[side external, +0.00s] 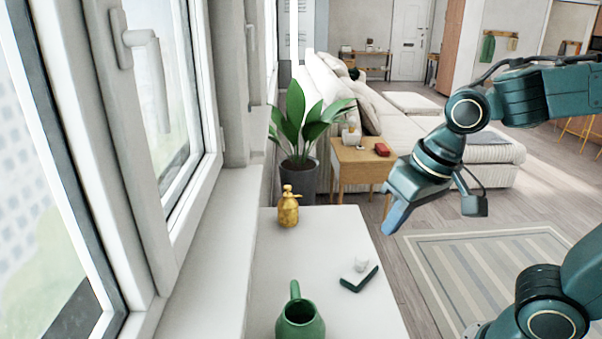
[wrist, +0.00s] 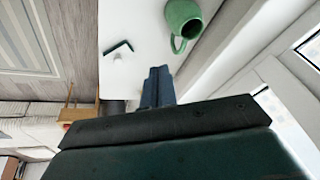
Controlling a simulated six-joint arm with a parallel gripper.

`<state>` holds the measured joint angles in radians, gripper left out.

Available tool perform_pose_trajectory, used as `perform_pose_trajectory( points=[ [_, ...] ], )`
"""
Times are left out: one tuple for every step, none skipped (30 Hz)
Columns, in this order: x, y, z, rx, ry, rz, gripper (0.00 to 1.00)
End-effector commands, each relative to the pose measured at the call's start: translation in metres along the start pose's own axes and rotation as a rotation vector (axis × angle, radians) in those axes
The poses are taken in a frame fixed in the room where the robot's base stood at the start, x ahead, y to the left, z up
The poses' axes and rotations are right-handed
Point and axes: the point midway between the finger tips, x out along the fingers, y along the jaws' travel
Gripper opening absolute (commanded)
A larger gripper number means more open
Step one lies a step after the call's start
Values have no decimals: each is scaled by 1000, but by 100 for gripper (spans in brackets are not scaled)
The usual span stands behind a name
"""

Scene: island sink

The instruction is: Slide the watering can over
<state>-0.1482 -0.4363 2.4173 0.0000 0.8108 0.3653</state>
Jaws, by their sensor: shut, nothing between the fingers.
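The green watering can (side external: 300,322) stands on the white counter at the bottom of the side external view, partly cut off by the frame edge. Its narrow handle or spout points up the picture. In the wrist view the can (wrist: 182,16) is at the top, with its looped handle toward my fingers. My gripper (side external: 390,228) is shut and empty, with blue fingers pointing down. It hangs in the air, up and to the right of the can, and does not touch it. The shut fingers also show in the wrist view (wrist: 158,74).
On the white counter (side external: 330,240) stand a brass spray bottle (side external: 288,210) and a small dark green flat item (side external: 358,279) with a white piece by it. Windows line the left side. A potted plant (side external: 298,150) and a wooden side table (side external: 358,165) stand beyond the counter.

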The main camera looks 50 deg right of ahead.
Motion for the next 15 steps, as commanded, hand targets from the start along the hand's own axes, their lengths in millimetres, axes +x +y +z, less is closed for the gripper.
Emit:
perform_pose_trajectory(
  points=[
    [8, -6, -3, 21, -25, 3, 0],
    [13, -10, -4, 37, -36, 4, 0],
    [18, -15, -6, 59, -49, 6, 0],
    [23, -18, -8, 75, -59, 8, 0],
    [28, -22, -9, 90, -70, 10, 0],
    [34, -27, -10, 112, -84, 14, 0],
    [38, -31, -11, 127, -94, 17, 0],
    [43, -34, -12, 142, -103, 21, 0],
    [50, -40, -12, 164, -116, 26, 0],
    [55, -43, -12, 178, -126, 30, 0],
    [60, -47, -13, 195, -136, 35, 0],
    [67, -52, -13, 215, -148, 42, 0],
    [72, -56, -13, 230, -157, 47, 0],
    [77, -60, -12, 247, -166, 53, 0],
    [85, -65, -11, 266, -178, 62, 0]
  ],
)
